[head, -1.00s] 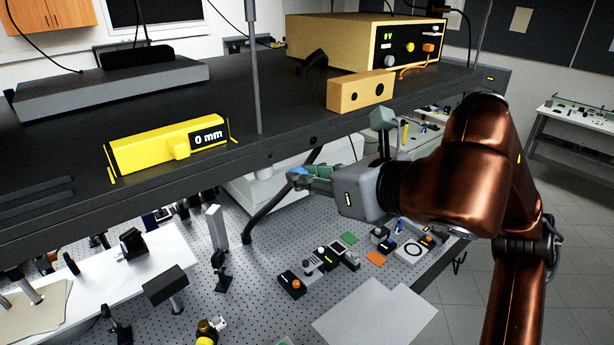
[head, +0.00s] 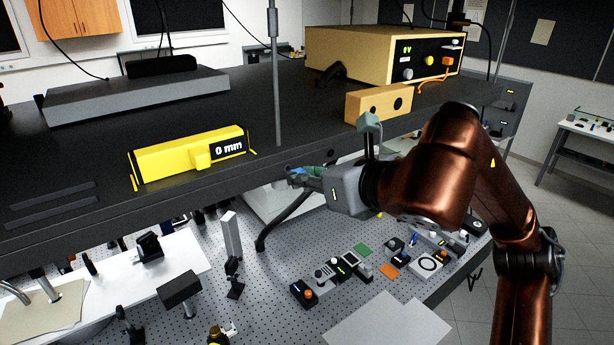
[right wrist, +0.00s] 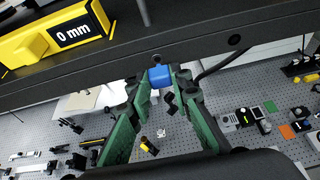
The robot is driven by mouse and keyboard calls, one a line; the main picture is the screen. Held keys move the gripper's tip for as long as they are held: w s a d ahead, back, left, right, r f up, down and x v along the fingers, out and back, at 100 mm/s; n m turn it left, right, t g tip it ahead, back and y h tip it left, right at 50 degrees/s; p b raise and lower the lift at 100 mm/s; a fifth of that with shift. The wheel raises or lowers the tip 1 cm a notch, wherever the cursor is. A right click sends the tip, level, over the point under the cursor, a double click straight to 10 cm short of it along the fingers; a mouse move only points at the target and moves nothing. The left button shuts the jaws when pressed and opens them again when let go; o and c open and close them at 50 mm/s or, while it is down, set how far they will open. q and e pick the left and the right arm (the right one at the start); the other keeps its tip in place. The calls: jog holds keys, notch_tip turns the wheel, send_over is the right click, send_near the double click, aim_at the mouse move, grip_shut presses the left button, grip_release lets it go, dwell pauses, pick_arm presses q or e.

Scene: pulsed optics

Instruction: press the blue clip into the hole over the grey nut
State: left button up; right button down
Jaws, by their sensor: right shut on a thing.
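The blue clip (right wrist: 160,76) is held at the fingertips of my right gripper (right wrist: 160,86), between its green finger pads. In the head view the clip (head: 297,170) is a small blue patch at the tip of my right gripper (head: 293,173), just below the front edge of the black shelf (head: 215,178). In the right wrist view the clip overlaps the lower part of the shelf's edge; I cannot tell whether it touches. A dark round hole (right wrist: 234,39) shows in that edge, right of the clip. I cannot make out the grey nut. My left gripper is out of view.
A yellow gauge reading 0 mm (head: 190,158), a tan block with two holes (head: 378,104) and a beige power unit (head: 385,54) stand on the shelf. Below, the perforated optical table (head: 290,250) holds several small devices. A black curved tube (head: 280,222) hangs near the gripper.

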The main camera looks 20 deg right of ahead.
jog(key=shift+w+a, duration=0.2)
jog(key=shift+w, duration=0.35)
jog(key=shift+w+a, duration=0.2)
jog(key=shift+w, duration=0.35)
dwell(0.8)
jog(key=c, duration=1.7)
grip_release()
jog(key=shift+w+a, duration=0.1)
jog(key=shift+w, duration=0.1)
jog(key=shift+s, duration=0.1)
jog(key=v, duration=0.5)
jog(key=f+v, duration=0.1)
jog(key=v, duration=0.9)
jog(key=shift+s+d+b, duration=0.25)
jog(key=shift+s+b, duration=0.1)
jog(key=shift+s, duration=0.2)
